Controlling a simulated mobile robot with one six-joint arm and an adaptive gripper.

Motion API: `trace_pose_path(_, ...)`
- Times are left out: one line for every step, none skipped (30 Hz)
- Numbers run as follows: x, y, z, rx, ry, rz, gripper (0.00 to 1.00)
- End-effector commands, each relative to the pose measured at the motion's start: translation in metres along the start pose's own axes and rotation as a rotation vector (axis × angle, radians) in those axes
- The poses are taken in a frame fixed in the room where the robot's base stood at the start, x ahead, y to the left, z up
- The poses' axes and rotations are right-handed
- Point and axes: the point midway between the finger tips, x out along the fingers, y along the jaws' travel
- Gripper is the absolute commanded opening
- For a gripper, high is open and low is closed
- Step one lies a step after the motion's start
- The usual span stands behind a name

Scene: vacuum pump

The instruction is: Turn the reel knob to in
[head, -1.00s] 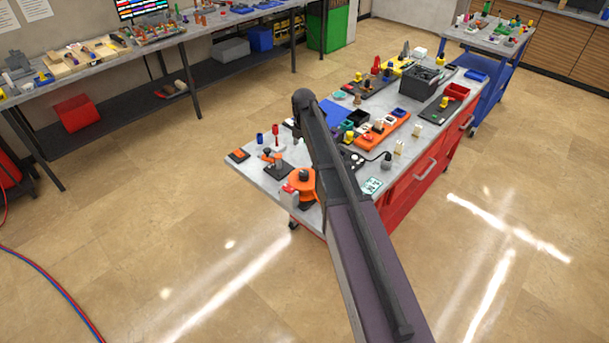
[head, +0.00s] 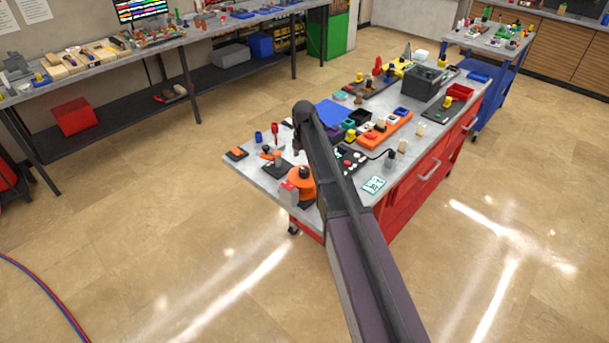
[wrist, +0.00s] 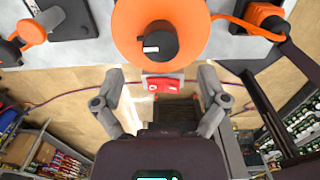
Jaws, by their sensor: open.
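The orange reel (head: 302,186) stands at the near left corner of the red bench. In the wrist view the orange reel (wrist: 127,28) fills the top centre, with a dark round knob (wrist: 160,42) on it that carries a small white mark at its left. A red piece with white marks (wrist: 163,85) sits just below the reel. My gripper (wrist: 161,77) is open and empty, its two grey fingers spread left and right of the red piece, below the knob in the picture, with no contact visible.
In the head view an orange-handled part on a dark plate (head: 275,165) lies just behind the reel. A control box with buttons (head: 350,160) and a pale green card (head: 373,185) lie to its right. The floor left of the bench (head: 180,240) is clear.

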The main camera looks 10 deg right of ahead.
Motion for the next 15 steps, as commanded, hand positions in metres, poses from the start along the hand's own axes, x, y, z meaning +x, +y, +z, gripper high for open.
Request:
trace_pose_path(0.008,0.000,0.000,0.000,0.000,0.000,0.93)
trace_pose_path(0.011,0.000,0.000,0.000,0.000,0.000,0.93)
trace_pose_path(0.014,0.000,0.000,0.000,0.000,0.000,0.93)
trace_pose_path(0.016,0.000,0.000,0.000,0.000,0.000,0.93)
trace_pose_path(0.018,0.000,0.000,0.000,0.000,0.000,0.93)
trace_pose_path(0.021,0.000,0.000,0.000,0.000,0.000,0.93)
trace_pose_path(0.024,0.000,0.000,0.000,0.000,0.000,0.93)
trace_pose_path(0.026,0.000,0.000,0.000,0.000,0.000,0.93)
trace_pose_path(0.029,0.000,0.000,0.000,0.000,0.000,0.93)
trace_pose_path(0.032,0.000,0.000,0.000,0.000,0.000,0.93)
trace_pose_path(0.034,0.000,0.000,0.000,0.000,0.000,0.93)
trace_pose_path(0.037,0.000,0.000,0.000,0.000,0.000,0.93)
trace_pose_path(0.039,0.000,0.000,0.000,0.000,0.000,0.93)
trace_pose_path(0.041,0.000,0.000,0.000,0.000,0.000,0.93)
trace_pose_path(0.043,0.000,0.000,0.000,0.000,0.000,0.93)
